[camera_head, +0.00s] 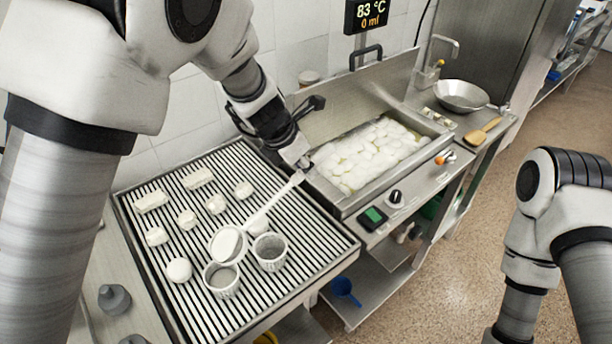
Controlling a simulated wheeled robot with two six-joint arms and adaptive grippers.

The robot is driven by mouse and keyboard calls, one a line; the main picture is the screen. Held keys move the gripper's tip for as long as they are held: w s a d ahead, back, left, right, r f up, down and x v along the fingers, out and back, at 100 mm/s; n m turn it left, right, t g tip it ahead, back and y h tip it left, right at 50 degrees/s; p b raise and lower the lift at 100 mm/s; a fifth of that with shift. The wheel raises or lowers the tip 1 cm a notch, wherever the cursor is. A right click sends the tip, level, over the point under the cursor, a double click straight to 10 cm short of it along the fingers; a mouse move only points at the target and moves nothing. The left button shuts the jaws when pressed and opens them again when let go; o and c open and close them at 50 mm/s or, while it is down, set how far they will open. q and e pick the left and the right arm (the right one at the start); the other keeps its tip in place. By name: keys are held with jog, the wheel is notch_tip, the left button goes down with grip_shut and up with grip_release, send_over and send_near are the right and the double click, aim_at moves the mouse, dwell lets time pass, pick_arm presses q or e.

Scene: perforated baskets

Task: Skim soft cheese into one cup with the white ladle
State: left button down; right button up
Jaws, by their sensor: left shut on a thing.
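My left gripper (297,165) is shut on the handle end of the white ladle (262,213). The ladle's bowl holds white cheese (226,243) and hangs over or beside two perforated cups on the slatted rack. One cup (221,280) is in front of the bowl, the other cup (269,251) is to its right. Both cups look empty inside, though the bowl partly covers the nearer one's back rim. Soft white cheese curds (370,150) float in the rectangular steel vat (340,207) behind. My right arm shows at the right edge, but its gripper is out of view.
Several white cheese pieces (150,201) lie on the slatted rack (312,251) left of the cups. A steel bowl (461,95) and a wooden paddle (481,132) are on the far counter. The vat's raised lid (380,82) stands behind it. The rack's right side is clear.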

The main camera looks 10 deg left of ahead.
pick_arm(q)
jog(key=shift+s+a+r+t+h+b, duration=0.2)
jog(key=shift+s+r+t+h+b, duration=0.15)
jog(key=shift+b, duration=1.05)
jog(key=s+a+r+b, duration=0.1)
jog(key=b, duration=0.2)
jog(key=shift+s+r+t+h, duration=0.1)
jog(key=shift+r+t+h, duration=0.05)
jog(key=shift+t+h, duration=0.9)
jog(key=shift+t, duration=0.1)
jog(key=b+v, duration=0.4)
jog(key=b, duration=0.2)
jog(key=shift+s+a+r+b, duration=0.2)
jog(key=shift+s+r+b, duration=0.05)
jog(key=shift+r+b, duration=0.1)
jog(key=shift+s+a+r+p, duration=0.2)
jog(key=shift+r+p, duration=0.1)
jog(key=shift+r, duration=0.15)
jog(key=shift+s+a+r+t+h+p, duration=0.45)
jog(key=shift+s+r+t+p, duration=0.2)
jog(key=shift+p, duration=0.2)
jog(key=shift+w, duration=0.1)
jog(key=shift+f, duration=0.1)
